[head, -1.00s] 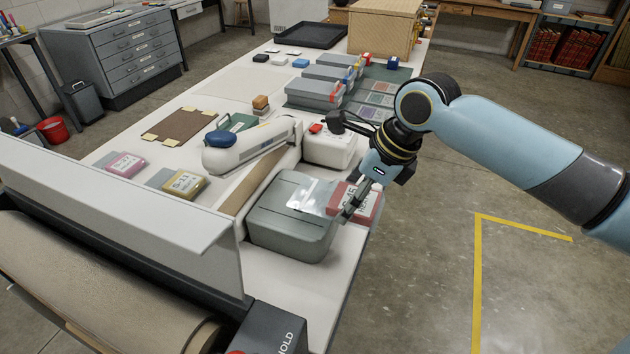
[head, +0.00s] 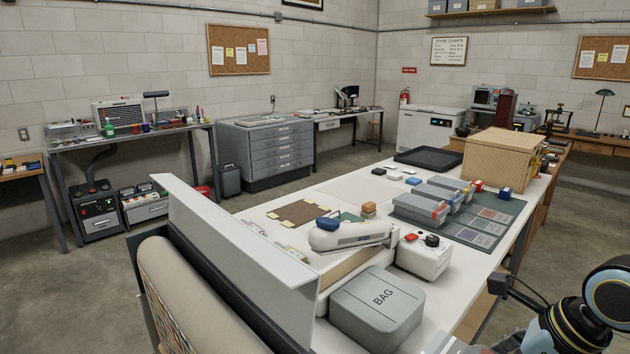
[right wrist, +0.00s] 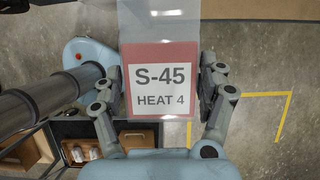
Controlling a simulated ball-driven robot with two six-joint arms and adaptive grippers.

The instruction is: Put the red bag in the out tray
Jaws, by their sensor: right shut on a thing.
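The red bag (right wrist: 160,52) is a red packet with a white label reading S-45 HEAT 4 and clear plastic at its top. In the right wrist view it sits between the fingers of my right gripper (right wrist: 162,78), which is shut on it, with floor visible around it. In the head view my right arm is at the lower right, and the gripper's end is mostly cut off by the bottom edge. A black tray (head: 428,159) lies at the far end of the table; I cannot read any marking on it. My left gripper is not in view.
A grey box marked BAG (head: 377,310) stands at the near table edge, beside a white unit with knobs (head: 424,262) and a white sealer arm (head: 350,235). Grey boxes (head: 420,208) and a wicker case (head: 503,158) stand farther back. Floor is clear right of the table.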

